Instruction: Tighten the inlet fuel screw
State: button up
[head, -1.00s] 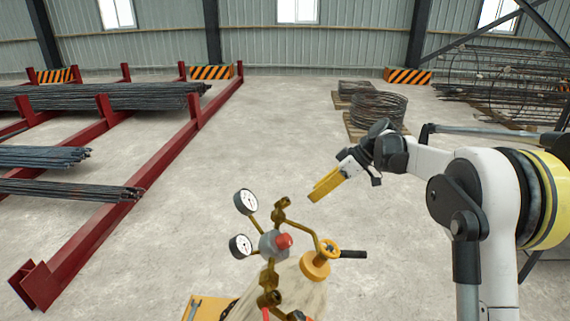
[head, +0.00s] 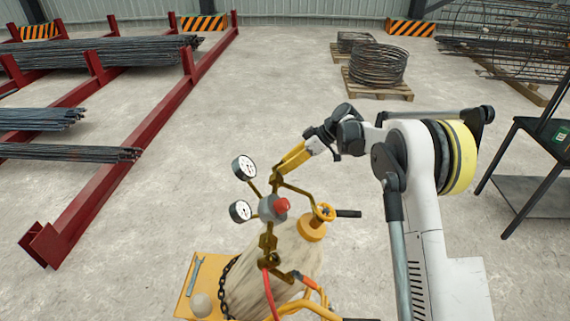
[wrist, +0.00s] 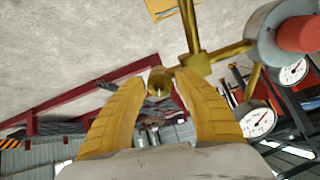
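The brass screw fitting (head: 277,181) is at the top of the regulator (head: 267,208), which has a grey body and red knob. In the wrist view the round end of the screw (wrist: 160,82) shows between the two fingertips. My gripper (head: 282,167) has yellow fingers, reaching down-left to the fitting. In the wrist view my gripper (wrist: 160,88) is open, with a finger on either side of the screw. Whether a finger touches it I cannot tell.
Two pressure gauges (head: 243,167) stand left of the fitting. A yellow valve (head: 312,228) with a black handle is to the right. A pale cylinder (head: 285,260) stands on a yellow cart base (head: 187,297) bearing a wrench (head: 195,275). Open floor lies behind.

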jog(key=shift+f, duration=0.1)
grip_shut()
jog(key=shift+m+b, duration=0.3)
jog(key=shift+b, duration=0.2)
jog(key=shift+f+m+b, duration=0.15)
jog(key=shift+m+b, duration=0.85)
jog(key=m+b, duration=0.2)
jog(key=m, duration=0.1)
jog(key=shift+g+b, duration=0.3)
jog(key=shift+b, duration=0.1)
jog(key=m+b, duration=0.3)
jog(key=m, duration=0.3)
jog(key=shift+m+y, duration=0.3)
jog(key=m+b, duration=0.2)
jog(key=m, duration=0.4)
jog(key=shift+m+y, duration=0.3)
jog(key=shift+m, duration=0.1)
